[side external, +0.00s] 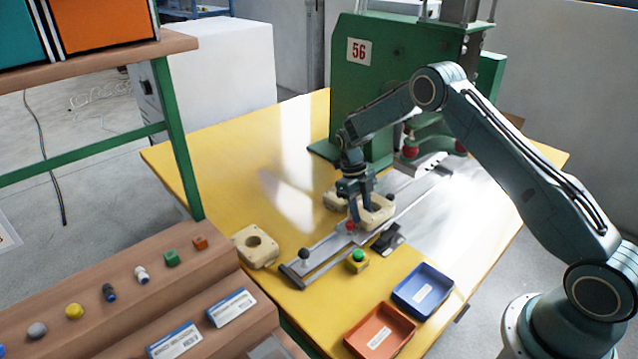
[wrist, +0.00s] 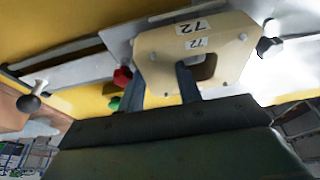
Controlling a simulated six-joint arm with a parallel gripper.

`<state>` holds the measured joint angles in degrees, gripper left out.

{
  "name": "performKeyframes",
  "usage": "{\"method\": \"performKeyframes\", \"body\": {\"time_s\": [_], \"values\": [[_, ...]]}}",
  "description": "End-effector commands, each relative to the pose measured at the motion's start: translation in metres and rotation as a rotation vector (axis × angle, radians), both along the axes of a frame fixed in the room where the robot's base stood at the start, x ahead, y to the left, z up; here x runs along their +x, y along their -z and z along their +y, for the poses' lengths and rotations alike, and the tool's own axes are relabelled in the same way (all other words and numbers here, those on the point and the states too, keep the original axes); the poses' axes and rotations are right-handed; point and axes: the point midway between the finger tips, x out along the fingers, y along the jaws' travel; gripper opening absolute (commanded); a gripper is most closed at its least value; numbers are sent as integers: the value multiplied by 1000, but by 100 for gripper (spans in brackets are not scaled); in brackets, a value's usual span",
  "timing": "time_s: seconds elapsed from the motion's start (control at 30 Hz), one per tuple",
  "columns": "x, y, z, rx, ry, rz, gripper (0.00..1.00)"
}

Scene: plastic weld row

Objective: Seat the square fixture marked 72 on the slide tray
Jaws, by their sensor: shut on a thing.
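The square fixture marked 72 is a cream block with a central hole; it shows in the wrist view (wrist: 165,52) and the side view (side external: 379,214). My gripper (side external: 361,212) is shut on it. In the wrist view my gripper (wrist: 162,80) has one finger in the hole and the other outside the near edge. The slide tray (side external: 318,252) is a long grey metal strip running diagonally across the yellow table. The fixture is over the tray's middle, beside a red knob (side external: 350,227). I cannot tell whether its underside touches the tray.
A cream fixture (side external: 247,258) lies left of the tray; another cream piece (side external: 331,200) is behind my gripper. A green button (side external: 358,255), a black clamp-like part (side external: 388,240), and blue (side external: 428,307) and orange (side external: 361,333) bins stand in front. The green press (side external: 357,105) rises behind.

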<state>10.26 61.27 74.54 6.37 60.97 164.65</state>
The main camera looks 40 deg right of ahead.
Motion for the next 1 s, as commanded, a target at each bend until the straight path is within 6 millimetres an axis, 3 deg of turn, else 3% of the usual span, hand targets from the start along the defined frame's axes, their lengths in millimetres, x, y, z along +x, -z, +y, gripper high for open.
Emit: {"method": "performKeyframes", "body": {"time_s": [1.0], "values": [[0,11,0,0,0,-1,5]]}}
